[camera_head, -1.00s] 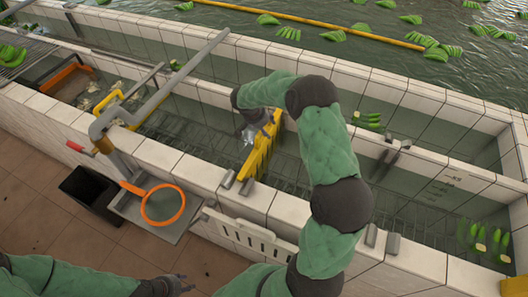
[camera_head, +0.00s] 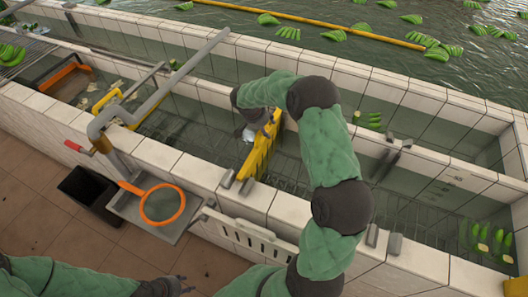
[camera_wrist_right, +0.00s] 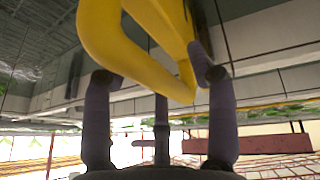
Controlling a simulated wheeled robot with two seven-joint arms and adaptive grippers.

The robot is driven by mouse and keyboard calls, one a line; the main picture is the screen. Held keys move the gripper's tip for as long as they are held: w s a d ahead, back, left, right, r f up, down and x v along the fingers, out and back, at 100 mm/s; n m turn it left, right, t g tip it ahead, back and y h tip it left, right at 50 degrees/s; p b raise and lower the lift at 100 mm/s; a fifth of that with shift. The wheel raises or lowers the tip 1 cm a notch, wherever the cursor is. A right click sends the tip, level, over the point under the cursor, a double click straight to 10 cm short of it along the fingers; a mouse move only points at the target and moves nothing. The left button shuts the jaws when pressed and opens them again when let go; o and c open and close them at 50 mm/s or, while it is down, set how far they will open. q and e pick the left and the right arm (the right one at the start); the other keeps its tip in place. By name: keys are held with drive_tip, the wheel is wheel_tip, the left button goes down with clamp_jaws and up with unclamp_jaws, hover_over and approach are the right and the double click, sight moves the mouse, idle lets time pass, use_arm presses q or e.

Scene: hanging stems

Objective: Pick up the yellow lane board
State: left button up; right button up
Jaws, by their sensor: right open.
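The yellow lane board (camera_head: 257,158) stands on edge across the water channel in the head view, near two grey brackets on the front wall. My right gripper (camera_head: 250,131) is at its upper part, partly hidden by my wrist. In the right wrist view the board's yellow looped handle (camera_wrist_right: 108,40) fills the upper middle. The fingers of my right gripper (camera_wrist_right: 160,85) stand apart, one on each side of the loop's lower end; the right finger looks very close to it. My left gripper (camera_head: 176,286) is low at the bottom edge, away from the board; its fingers are too small to read.
Tiled walls (camera_head: 180,165) border the channel. A grey pipe (camera_head: 165,85) and another yellow board (camera_head: 112,106) are to the left. An orange-rimmed net (camera_head: 162,204) and a black bin (camera_head: 88,190) are in front. Green bananas (camera_head: 490,240) float at the right.

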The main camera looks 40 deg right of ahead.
idle(0.4)
clamp_jaws()
